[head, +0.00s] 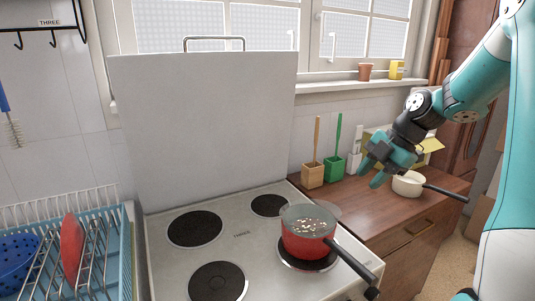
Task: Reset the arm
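My gripper (376,172) is at the end of my teal and black arm, at the right in the head view. It hangs in the air over the wooden dresser top (345,203), left of a cream pan (408,184). Its fingers point down and left. They appear parted with nothing between them. The arm comes in from the upper right and is bent at the elbow.
A red pot (305,240) with a glass lid and black handle sits on the front right burner of the white stove (240,240). A dish rack (85,265) is at left.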

